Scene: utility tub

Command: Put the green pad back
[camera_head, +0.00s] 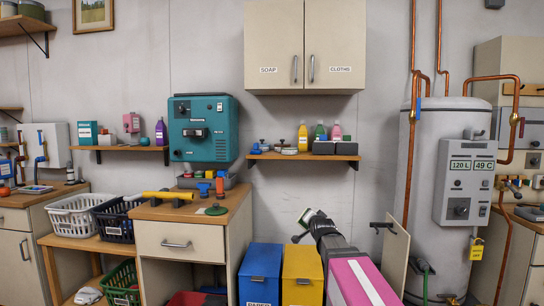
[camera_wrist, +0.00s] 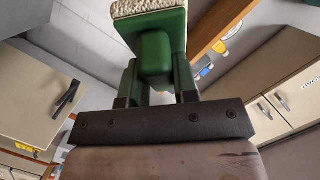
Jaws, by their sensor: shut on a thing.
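The green pad (camera_wrist: 152,50) is a green block with a rounded grip and a cream, rough face at the top of the wrist view. My gripper (camera_wrist: 157,88) is shut on its grip, with one finger on each side. In the head view the pad (camera_head: 307,215) shows small, pale and green at the tip of my arm, tilted. My gripper (camera_head: 318,222) there is in front of the bare wall, below the right wall shelf and right of the wooden counter. The far side of the pad is hidden.
A grey rack (camera_head: 207,182) with blue and red pieces stands on the counter (camera_head: 165,213), beside a yellow tool (camera_head: 168,196) and a dark green disc (camera_head: 216,210). Bottles and a dark grey box (camera_head: 335,148) are on the wall shelf (camera_head: 300,157). Blue (camera_head: 260,274) and yellow (camera_head: 302,274) bins stand below.

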